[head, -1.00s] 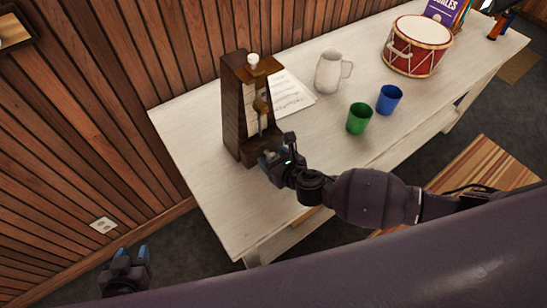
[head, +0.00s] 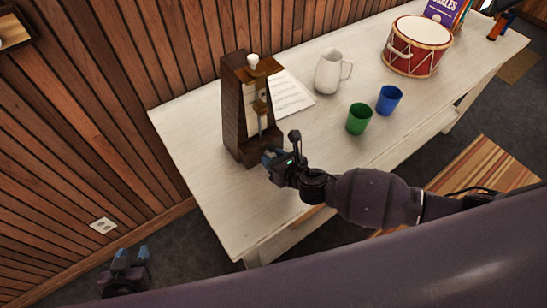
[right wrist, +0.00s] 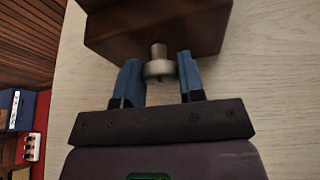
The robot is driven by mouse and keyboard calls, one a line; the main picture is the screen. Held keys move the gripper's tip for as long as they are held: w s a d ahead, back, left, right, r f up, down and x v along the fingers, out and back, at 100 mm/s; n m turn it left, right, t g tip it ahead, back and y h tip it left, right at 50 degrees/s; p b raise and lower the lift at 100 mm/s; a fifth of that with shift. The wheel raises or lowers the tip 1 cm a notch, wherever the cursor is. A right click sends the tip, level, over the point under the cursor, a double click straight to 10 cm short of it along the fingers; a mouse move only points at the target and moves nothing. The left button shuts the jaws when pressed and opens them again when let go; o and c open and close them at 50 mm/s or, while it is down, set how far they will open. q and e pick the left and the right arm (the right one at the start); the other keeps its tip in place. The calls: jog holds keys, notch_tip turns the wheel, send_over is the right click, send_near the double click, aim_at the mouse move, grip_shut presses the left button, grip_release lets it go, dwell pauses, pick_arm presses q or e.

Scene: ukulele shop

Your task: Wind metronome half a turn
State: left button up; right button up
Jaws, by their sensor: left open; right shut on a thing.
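The wooden metronome (head: 235,110) stands upright on the white table, with a pale front, a pendulum rod and a white knob on top. My right gripper (head: 270,158) is at the metronome's lower front. The right wrist view shows the metronome's brown base (right wrist: 160,30) and a metal winding key (right wrist: 160,68) sticking out of it. The blue fingers of my right gripper (right wrist: 160,82) are on either side of the key's flat tab and shut on it. My left gripper (head: 132,254) is open and empty, low at the left, away from the table.
The white table (head: 195,140) also holds sheet music (head: 290,95), a white pitcher (head: 328,73), a green cup (head: 359,118), a blue cup (head: 389,98) and a red drum (head: 416,50). The wooden wall is close behind the metronome.

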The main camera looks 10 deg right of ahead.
jog(key=m+y, duration=0.1)
jog(key=m+y+b, duration=0.1)
jog(key=m, duration=0.1)
jog(key=shift+w+d+m+g, duration=0.1)
jog(key=shift+d+m+g, duration=0.05)
jog(key=shift+m+g, duration=0.15)
jog(key=shift+y, duration=0.3)
dwell(0.4)
jog(key=o, duration=0.9)
jog(key=v, duration=1.1)
